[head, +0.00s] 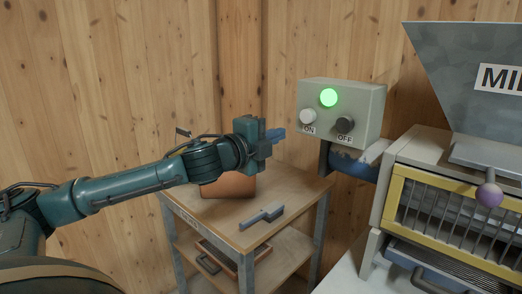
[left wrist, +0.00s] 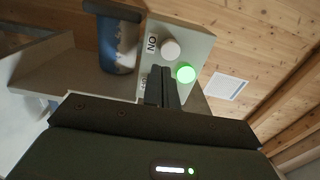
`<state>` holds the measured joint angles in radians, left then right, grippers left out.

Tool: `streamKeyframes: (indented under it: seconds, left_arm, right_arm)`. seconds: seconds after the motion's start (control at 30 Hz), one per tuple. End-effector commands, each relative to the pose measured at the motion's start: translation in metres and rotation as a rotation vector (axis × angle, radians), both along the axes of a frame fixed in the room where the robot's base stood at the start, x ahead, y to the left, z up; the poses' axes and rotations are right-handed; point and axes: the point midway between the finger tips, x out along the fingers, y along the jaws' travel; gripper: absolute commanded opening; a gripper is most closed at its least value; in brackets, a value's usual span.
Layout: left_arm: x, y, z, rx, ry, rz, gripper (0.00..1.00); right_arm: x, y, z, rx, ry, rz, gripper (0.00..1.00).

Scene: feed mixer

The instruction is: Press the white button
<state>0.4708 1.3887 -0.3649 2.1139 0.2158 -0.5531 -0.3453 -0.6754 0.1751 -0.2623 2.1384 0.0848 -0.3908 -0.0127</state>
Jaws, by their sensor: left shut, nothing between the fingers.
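The white button (head: 308,116) sticks out of a grey-beige control box (head: 364,112), above the label ON. A dark button (head: 345,125) labelled OFF is to its right, and a green lamp (head: 328,97) glows above both. My left gripper (head: 278,134) is shut and empty, its blue fingertips left of and slightly below the white button, with a visible gap in the picture. In the left wrist view, the white button (left wrist: 170,49) shows just beyond the shut fingers (left wrist: 163,72); the fingers hide the dark button. My right gripper is not in view.
A wooden cart (head: 200,212) below my left arm carries a brown box (head: 230,186) and a grey tool (head: 262,217). A blue cylindrical part (head: 352,166) sits under the control box. The feed mixer (head: 450,200) with its yellow-framed grille stands at right.

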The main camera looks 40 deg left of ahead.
Motion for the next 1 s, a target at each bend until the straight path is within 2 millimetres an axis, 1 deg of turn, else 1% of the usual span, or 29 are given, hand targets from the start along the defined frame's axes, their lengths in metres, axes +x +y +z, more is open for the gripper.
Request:
streamKeyframes:
  seconds: [0.03, 0.1, 0.3, 0.4, 0.63, 1.0]
  left_arm:
    - [-0.008, 0.001, -0.006, 0.01, 0.001, 0.001, 0.0]
    - [-0.017, -0.001, -0.006, 0.011, 0.002, -0.003, 0.0]
    - [-0.031, 0.003, -0.004, 0.008, -0.004, 0.0, 0.0]
    - [-0.035, 0.003, -0.003, 0.007, -0.003, -0.001, 0.0]
    - [-0.041, 0.002, 0.0, 0.002, 0.0, -0.003, 0.0]
    - [-0.041, 0.002, 0.001, 0.0, 0.0, -0.002, 0.0]
  right_arm:
    - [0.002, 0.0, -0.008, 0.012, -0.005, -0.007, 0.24]
    - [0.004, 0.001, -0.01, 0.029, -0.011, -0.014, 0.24]
    - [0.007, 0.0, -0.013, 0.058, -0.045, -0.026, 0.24]
    - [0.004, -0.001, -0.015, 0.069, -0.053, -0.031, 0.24]
    - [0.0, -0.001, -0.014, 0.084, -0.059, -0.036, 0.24]
    - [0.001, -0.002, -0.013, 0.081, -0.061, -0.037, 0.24]
